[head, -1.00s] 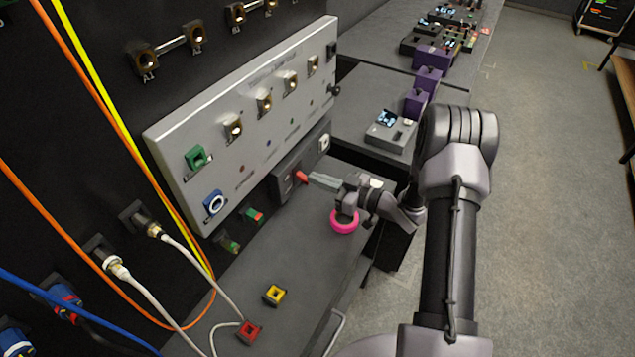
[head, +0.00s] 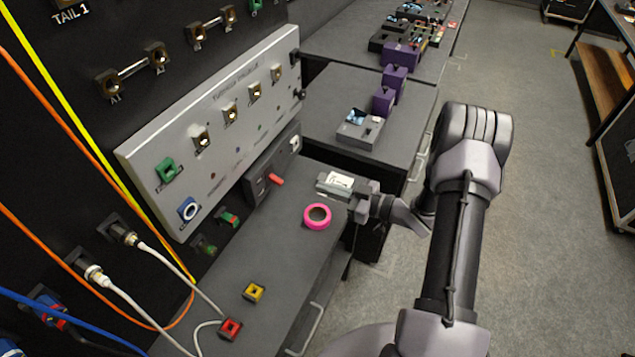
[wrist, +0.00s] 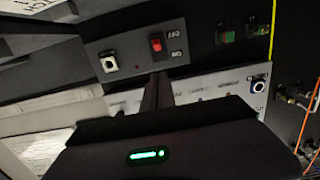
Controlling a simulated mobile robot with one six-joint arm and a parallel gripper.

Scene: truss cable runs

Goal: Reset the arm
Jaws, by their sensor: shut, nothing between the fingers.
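My gripper (head: 324,188) is shut and empty. In the head view it is above the bench, to the right of the red switch (head: 277,180) and apart from it. In the wrist view my closed fingers (wrist: 158,92) show as a dark upright bar below the red switch (wrist: 156,44). The switch is on a dark switch box (wrist: 130,50), with ON and OFF marks beside it. My arm is bent, with its elbow high at the right of the head view.
A pink tape ring (head: 317,216) lies on the bench just below my gripper. A yellow block (head: 254,292) and a red block (head: 230,328) are nearer. A grey connector panel (head: 215,130) stands behind at left. Cables hang at far left. Open floor lies right.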

